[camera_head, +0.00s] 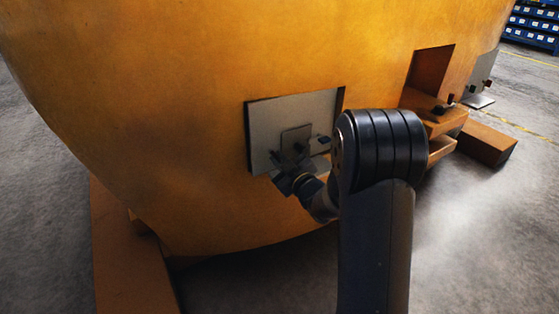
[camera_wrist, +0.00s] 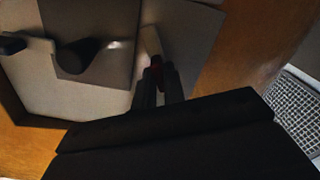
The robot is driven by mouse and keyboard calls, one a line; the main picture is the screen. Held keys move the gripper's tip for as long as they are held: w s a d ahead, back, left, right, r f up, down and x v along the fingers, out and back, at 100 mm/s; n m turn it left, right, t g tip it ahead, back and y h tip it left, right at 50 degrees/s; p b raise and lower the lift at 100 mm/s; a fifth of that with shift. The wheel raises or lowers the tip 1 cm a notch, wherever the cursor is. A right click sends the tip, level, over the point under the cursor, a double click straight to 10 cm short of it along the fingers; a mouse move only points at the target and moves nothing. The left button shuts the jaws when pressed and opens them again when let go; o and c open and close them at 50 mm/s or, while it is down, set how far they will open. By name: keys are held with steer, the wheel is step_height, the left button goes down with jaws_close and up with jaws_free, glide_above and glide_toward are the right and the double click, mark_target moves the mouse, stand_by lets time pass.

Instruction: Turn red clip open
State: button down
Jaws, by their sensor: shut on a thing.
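The red clip (camera_wrist: 157,62) shows in the wrist view as a small red piece between my gripper's fingertips, mostly covered by them. A pale bar (camera_wrist: 150,42) extends beyond it, over the grey plate. My gripper (camera_wrist: 157,78) is shut on the red clip, close to the plate. In the head view the grey plate (camera_head: 290,107) sits in a recess of the big orange casting, and my gripper (camera_head: 290,172) is at its lower part. The red clip cannot be made out there.
A smaller plate (camera_wrist: 92,30) with a dark knob (camera_wrist: 78,56) lies on the grey plate. Another dark knob (camera_wrist: 12,45) is at the left. The orange casting (camera_head: 190,90) fills much of the head view. An open recess (camera_head: 431,72) and orange blocks (camera_head: 487,145) are at the right.

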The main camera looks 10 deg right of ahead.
stand_by(0.4)
steer(key=shift+m+p, duration=0.45)
steer(key=shift+m, duration=2.45)
steer(key=c, duration=1.5)
jaws_free()
steer(key=p+v, duration=0.1)
steer(key=v, duration=0.9)
steer(key=shift+s+d+p, duration=0.1)
steer(key=shift+s+p, duration=0.25)
